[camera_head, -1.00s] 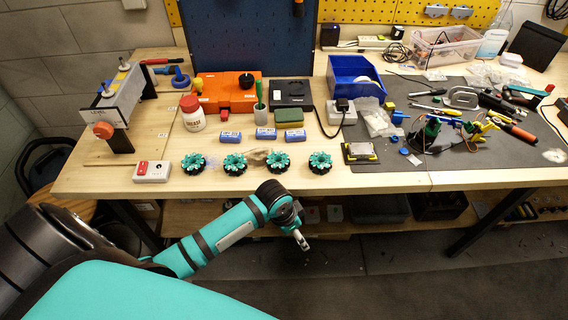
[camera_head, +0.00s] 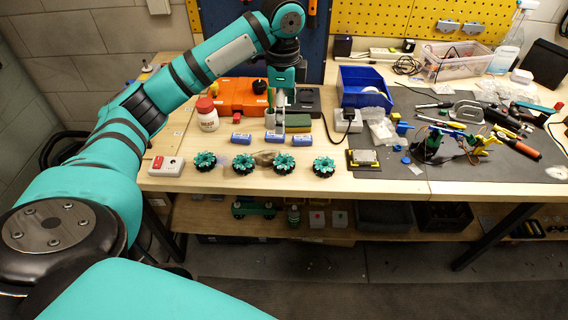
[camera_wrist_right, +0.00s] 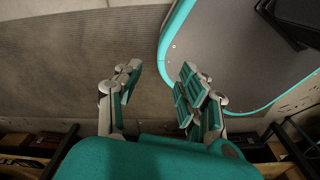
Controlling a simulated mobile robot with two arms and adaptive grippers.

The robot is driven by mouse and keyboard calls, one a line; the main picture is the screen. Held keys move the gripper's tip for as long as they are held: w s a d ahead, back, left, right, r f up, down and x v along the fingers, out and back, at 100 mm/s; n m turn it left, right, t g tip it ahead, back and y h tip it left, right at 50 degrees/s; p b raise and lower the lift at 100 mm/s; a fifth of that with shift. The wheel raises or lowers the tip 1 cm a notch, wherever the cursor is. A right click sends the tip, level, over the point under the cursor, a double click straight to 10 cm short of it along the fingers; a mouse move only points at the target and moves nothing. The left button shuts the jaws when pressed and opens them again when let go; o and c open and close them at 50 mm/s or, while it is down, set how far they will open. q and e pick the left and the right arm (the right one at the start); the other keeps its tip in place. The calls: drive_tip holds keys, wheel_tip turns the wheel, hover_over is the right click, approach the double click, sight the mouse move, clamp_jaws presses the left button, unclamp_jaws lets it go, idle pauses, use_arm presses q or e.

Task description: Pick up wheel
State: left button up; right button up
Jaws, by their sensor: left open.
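Several teal and black wheels lie in a row near the front edge of the wooden bench: one at the left (camera_head: 205,161), a second (camera_head: 243,164), a third (camera_head: 284,163) and one at the right (camera_head: 324,166). My left gripper (camera_head: 276,132) points down over the bench, above and behind the third wheel, near the blue blocks. It is open and holds nothing that I can see; it is clear of the wheels. My right gripper (camera_wrist_right: 162,84) shows in the right wrist view with its fingers apart and empty, over the floor. No wheel shows there.
Small blue blocks (camera_head: 241,138) lie behind the wheels. A red and white switch box (camera_head: 167,166) is at their left, a yellow-edged black tray (camera_head: 363,158) at their right. A white bottle (camera_head: 207,115), orange case (camera_head: 238,96) and blue bin (camera_head: 362,87) stand further back.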

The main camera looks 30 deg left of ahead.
use_arm(q)
drive_tip(key=p, duration=0.2)
hover_over(282, 159)
wheel_tip(282, 159, down, 11)
drive_tip(key=shift+s+f, duration=0.1)
drive_tip(key=shift+f, duration=0.1)
drive_tip(key=f, duration=0.1)
drive_tip(key=f+p, duration=0.2)
drive_tip(key=f, duration=0.1)
drive_tip(key=shift+s+d, duration=0.15)
drive_tip(key=shift+s, duration=0.1)
drive_tip(key=shift+f, duration=0.65)
drive_tip(key=c, duration=1.3)
use_arm(e)
drive_tip(key=r, duration=0.4)
drive_tip(key=shift+s+d, duration=0.15)
drive_tip(key=shift+d, duration=0.2)
use_arm(q)
drive_tip(key=shift+o, duration=0.2)
drive_tip(key=shift+r, duration=0.1)
